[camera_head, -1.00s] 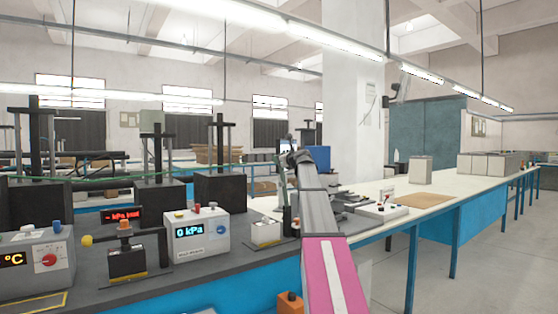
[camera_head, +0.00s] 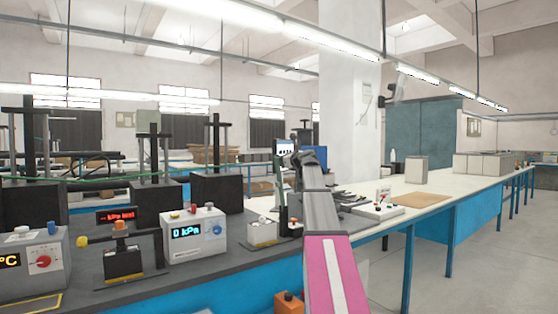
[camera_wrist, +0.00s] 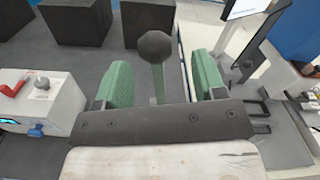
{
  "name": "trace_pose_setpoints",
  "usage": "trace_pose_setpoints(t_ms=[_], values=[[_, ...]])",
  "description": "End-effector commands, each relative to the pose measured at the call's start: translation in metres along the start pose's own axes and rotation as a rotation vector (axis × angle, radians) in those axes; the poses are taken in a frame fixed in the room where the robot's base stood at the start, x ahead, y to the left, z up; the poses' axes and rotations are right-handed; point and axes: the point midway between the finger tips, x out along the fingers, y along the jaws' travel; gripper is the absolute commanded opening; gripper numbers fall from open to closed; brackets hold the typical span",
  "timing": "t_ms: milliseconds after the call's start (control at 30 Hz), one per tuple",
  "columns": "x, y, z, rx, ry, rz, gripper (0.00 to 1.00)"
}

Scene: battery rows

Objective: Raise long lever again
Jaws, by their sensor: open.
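My gripper is open, with a gap visible on each side of the stem. The lower end of the stem is hidden behind the gripper's dark body. In the head view my arm hides most of the gripper, and I cannot clearly make out the lever.
A white box with a 0 kPa display (camera_head: 195,235) stands left of my arm; it also shows in the wrist view (camera_wrist: 58,100). Black blocks (camera_head: 216,190) stand behind it. A monitor (camera_head: 285,148) is beyond my arm. A cream bench (camera_head: 340,188) extends right.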

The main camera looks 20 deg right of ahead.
Motion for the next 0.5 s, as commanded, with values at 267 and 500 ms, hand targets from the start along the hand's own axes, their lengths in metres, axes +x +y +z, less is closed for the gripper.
trace_pose_setpoints(t_ms=[267,500], values=[[-0.052,0.0,-0.001,-0.002,0.001,-0.003,0.64],[-0.06,-0.001,-0.001,-0.002,0.001,-0.002,0.64]])
